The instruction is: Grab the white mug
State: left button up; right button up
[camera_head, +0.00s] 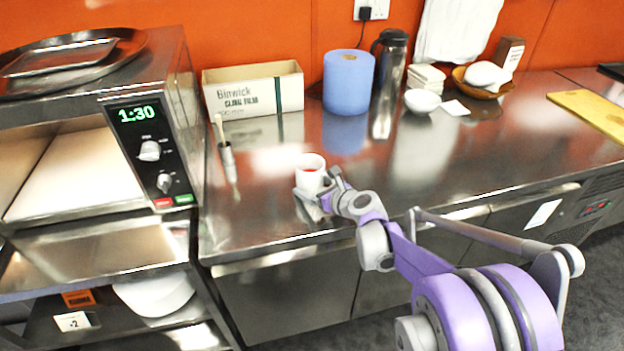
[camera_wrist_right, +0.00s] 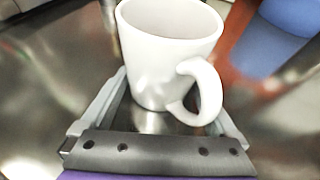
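The white mug (camera_head: 310,174) stands upright on the steel counter (camera_head: 270,215), near its front edge, in the head view. In the right wrist view the mug (camera_wrist_right: 165,50) is large, with its handle toward the lower right, facing my gripper. My right gripper (camera_head: 318,188) is low at the mug, its fingers spread on either side of the mug's lower part. In the right wrist view the gripper (camera_wrist_right: 170,105) is open, with bare counter between its palm and the mug. The far fingertips are partly hidden by the mug and handle. My left gripper is out of view.
A cling film box (camera_head: 253,90), a blue paper roll (camera_head: 348,82) and a steel flask (camera_head: 388,85) stand behind. White bowls (camera_head: 422,101) are farther right. The counter around the mug is clear.

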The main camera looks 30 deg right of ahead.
jog(key=c, duration=1.2)
jog(key=shift+c, duration=0.5)
jog(key=shift+r, duration=0.15)
